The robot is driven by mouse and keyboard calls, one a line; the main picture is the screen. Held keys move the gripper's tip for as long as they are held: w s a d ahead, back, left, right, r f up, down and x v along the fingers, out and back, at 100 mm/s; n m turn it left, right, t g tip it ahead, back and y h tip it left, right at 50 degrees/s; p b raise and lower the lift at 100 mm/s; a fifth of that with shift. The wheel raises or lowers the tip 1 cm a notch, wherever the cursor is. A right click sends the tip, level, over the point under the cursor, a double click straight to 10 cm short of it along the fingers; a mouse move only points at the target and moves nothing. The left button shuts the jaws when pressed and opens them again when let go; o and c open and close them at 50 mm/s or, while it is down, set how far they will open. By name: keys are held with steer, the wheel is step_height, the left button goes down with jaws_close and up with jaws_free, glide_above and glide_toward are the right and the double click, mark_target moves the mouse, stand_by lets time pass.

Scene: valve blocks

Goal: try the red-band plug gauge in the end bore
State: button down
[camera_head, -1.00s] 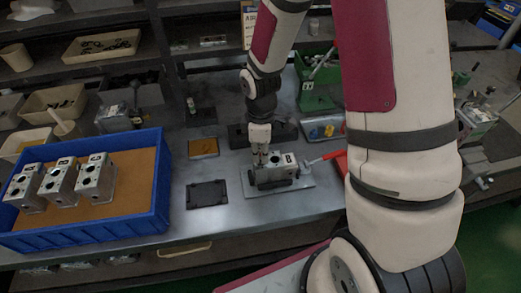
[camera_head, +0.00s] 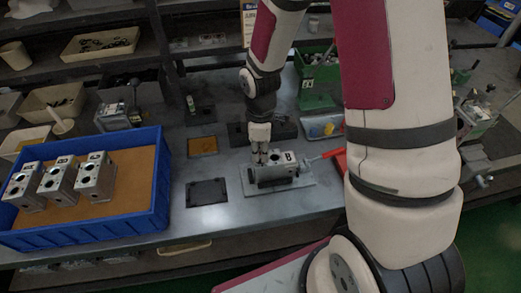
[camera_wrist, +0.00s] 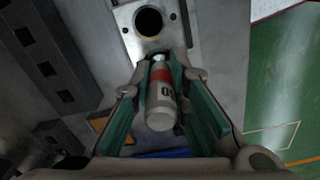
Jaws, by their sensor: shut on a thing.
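The red-band plug gauge (camera_wrist: 161,92) is a pale grey cylinder with a red ring and dark marking. My gripper (camera_wrist: 163,90) is shut on it, with green-lined fingers on both sides. The gauge's narrow far end is close to the edge of a grey metal valve block (camera_wrist: 178,28); I cannot tell whether it is in the end bore. A round dark bore (camera_wrist: 149,21) shows in the block beyond. In the head view, my gripper (camera_head: 262,160) points down at the left end of the block (camera_head: 283,165), which sits on a flat plate (camera_head: 302,185). The gauge is too small to make out there.
A blue crate (camera_head: 160,190) at the left holds several similar blocks. A dark flat pad (camera_head: 207,193) lies between crate and plate. A green bin (camera_head: 318,85) stands behind.

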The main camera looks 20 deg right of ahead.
steer(key=shift+r, duration=0.15)
stand_by(0.3)
steer(key=shift+r+p, duration=2.05)
steer(key=shift+r, duration=1.45)
